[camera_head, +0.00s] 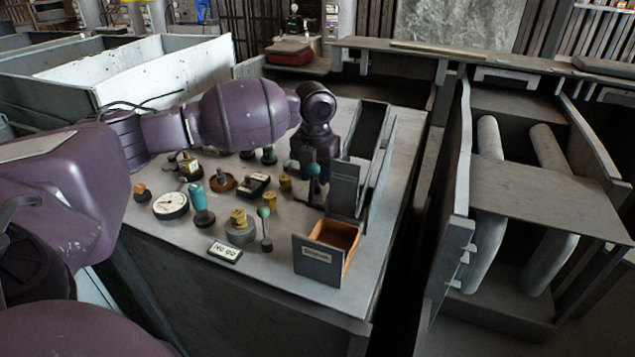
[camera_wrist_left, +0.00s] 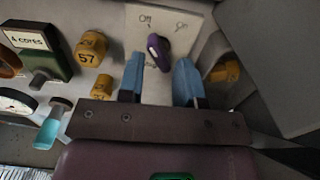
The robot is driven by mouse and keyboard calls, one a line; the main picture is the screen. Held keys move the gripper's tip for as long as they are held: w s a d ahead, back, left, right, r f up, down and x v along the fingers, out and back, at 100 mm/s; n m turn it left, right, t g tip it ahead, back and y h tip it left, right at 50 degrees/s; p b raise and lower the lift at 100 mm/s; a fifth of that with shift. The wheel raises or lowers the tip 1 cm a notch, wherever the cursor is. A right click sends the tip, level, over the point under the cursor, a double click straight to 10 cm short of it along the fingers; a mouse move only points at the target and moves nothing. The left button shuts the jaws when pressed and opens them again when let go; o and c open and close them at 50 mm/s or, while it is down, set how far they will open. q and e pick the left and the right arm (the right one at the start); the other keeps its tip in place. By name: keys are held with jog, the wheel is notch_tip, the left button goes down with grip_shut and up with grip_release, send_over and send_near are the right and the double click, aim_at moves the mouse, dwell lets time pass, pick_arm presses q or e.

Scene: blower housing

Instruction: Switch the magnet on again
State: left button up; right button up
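In the left wrist view, a small purple knob (camera_wrist_left: 158,50) sits on a pale plate (camera_wrist_left: 143,20) marked "Off" at the left and "On" at the right. The knob's upper end leans left, towards "Off". My left gripper (camera_wrist_left: 160,78) is open, with one blue-tipped finger on each side just short of the knob; it does not look gripped. In the head view my left gripper (camera_head: 313,178) reaches down over the right part of the bench, and I cannot make out the knob there. My right gripper is not in view.
The bench (camera_head: 340,283) carries a round dial (camera_head: 170,205), a teal-handled item (camera_head: 197,197), several yellow knobs, a small lever (camera_head: 264,225) and an open drawer-like box (camera_head: 318,262). An upright grey panel (camera_head: 343,188) stands close right of my gripper.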

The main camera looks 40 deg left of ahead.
pick_arm(q)
jog(key=shift+s+f+n, duration=0.2)
jog(key=shift+f+n, duration=0.55)
jog(key=shift+n, duration=0.25)
jog(key=shift+f+n, duration=0.15)
jog(key=shift+n, duration=0.45)
jog(key=shift+w+r+n+p, duration=0.4)
jog(key=shift+n+p, duration=0.55)
jog(key=shift+n, duration=0.05)
jog(key=shift+s+r+n+p, duration=0.15)
jog(key=shift+r+n+p, duration=0.1)
jog(key=shift+n+p, duration=0.2)
jog(key=shift+s+r+n+p, duration=0.15)
jog(key=shift+n+p, duration=0.15)
jog(key=shift+n, duration=0.15)
jog(key=shift+f, duration=1.1)
jog(key=shift+w+f, duration=0.15)
jog(key=shift+w, duration=0.05)
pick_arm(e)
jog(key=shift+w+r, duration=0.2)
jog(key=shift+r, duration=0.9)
